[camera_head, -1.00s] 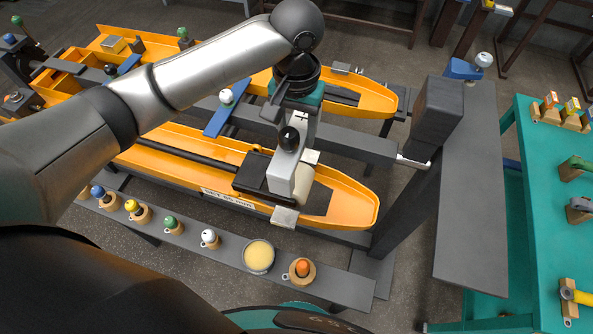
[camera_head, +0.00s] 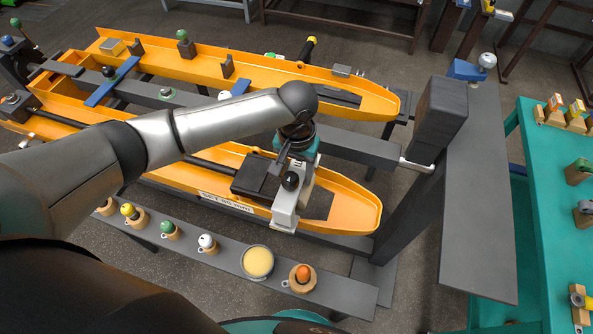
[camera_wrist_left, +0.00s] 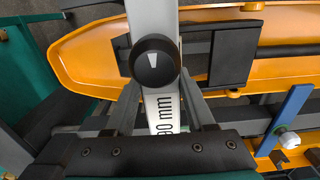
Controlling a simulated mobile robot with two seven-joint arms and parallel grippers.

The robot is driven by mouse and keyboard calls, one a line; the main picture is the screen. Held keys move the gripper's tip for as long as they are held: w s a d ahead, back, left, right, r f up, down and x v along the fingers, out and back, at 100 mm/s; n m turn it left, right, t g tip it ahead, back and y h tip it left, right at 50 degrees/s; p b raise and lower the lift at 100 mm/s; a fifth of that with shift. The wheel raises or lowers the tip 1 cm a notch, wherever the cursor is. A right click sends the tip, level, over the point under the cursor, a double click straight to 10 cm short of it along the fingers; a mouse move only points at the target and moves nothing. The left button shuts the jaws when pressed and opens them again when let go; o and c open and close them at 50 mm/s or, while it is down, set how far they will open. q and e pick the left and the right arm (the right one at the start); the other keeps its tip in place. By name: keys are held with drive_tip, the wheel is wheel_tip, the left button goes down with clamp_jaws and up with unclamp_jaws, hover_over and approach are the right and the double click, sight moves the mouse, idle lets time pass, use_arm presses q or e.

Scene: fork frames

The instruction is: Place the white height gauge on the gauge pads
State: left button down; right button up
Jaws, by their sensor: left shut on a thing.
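The white height gauge (camera_head: 286,208) has a black round knob and stands over the front end of the near orange fork (camera_head: 350,205). My left gripper (camera_head: 297,160) is shut on it from above. In the left wrist view, the gauge (camera_wrist_left: 164,105) runs between my left gripper's fingers (camera_wrist_left: 165,118) and carries a "90 mm" mark. Its lower end is at the fork's near edge, hiding the small grey pad there. I cannot tell whether it touches. A grey pad (camera_head: 341,71) shows on the rear fork. My right gripper is not in view.
A black block (camera_head: 250,178) lies beside the gauge. A dark upright post (camera_head: 425,160) stands to the right. A grey bench (camera_head: 330,288) with coloured knobs, a yellow-filled bowl (camera_head: 257,262) and an orange-topped holder (camera_head: 302,276) runs along the front.

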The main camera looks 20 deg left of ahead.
sight(297, 172)
use_arm(q)
drive_tip(key=shift+c, duration=1.3)
unclamp_jaws()
wheel_tip(297, 172, up, 12)
drive_tip(key=p, duration=0.2)
drive_tip(key=shift+r, duration=0.1)
